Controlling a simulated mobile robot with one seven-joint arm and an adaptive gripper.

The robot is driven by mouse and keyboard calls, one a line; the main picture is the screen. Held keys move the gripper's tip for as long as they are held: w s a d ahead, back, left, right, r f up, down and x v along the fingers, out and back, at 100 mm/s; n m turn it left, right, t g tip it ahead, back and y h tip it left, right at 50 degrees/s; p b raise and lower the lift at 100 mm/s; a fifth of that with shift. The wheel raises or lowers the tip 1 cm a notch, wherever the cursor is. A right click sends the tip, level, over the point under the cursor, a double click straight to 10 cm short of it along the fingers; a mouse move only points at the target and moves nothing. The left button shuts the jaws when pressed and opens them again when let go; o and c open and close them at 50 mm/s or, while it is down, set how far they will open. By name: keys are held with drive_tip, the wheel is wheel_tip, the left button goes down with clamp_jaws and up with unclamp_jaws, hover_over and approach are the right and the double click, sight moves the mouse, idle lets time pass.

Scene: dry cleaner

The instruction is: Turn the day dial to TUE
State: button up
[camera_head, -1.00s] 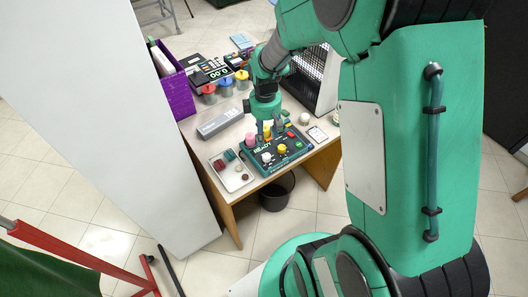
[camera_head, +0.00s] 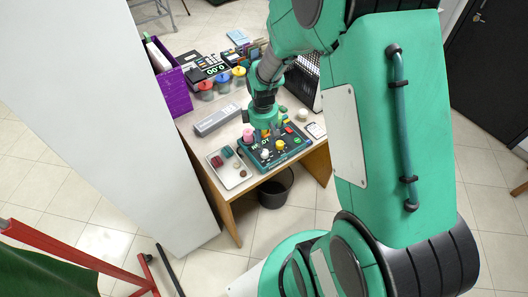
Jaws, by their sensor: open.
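A dark teal control panel (camera_head: 285,159) lies near the front edge of the wooden desk (camera_head: 262,181). It carries a lit READY display (camera_head: 261,145), a pink knob (camera_head: 248,135), a white knob (camera_head: 265,154), a yellow knob (camera_head: 280,146) and some red and green buttons. I cannot read any day marks, so I cannot tell which knob is the day dial. My gripper (camera_head: 266,131) points down at the back part of the panel. It is open; its fingers are small and partly hidden by the wrist, and I cannot tell whether they touch a knob.
A tray (camera_head: 236,183) with small items lies left of the panel. A grey box (camera_head: 217,119), jars with coloured lids (camera_head: 222,84) and a purple bin (camera_head: 173,92) stand behind. A mesh-sided case (camera_head: 303,82) is at the right. A black wastebasket (camera_head: 275,190) stands below the desk.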

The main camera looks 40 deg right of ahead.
sight(264, 152)
drive_tip(key=shift+w+d+f+b, duration=0.1)
drive_tip(key=shift+f+b, duration=0.55)
drive_tip(key=shift+f, duration=2.75)
drive_tip(key=c, duration=1.1)
drive_tip(key=shift+c, duration=0.2)
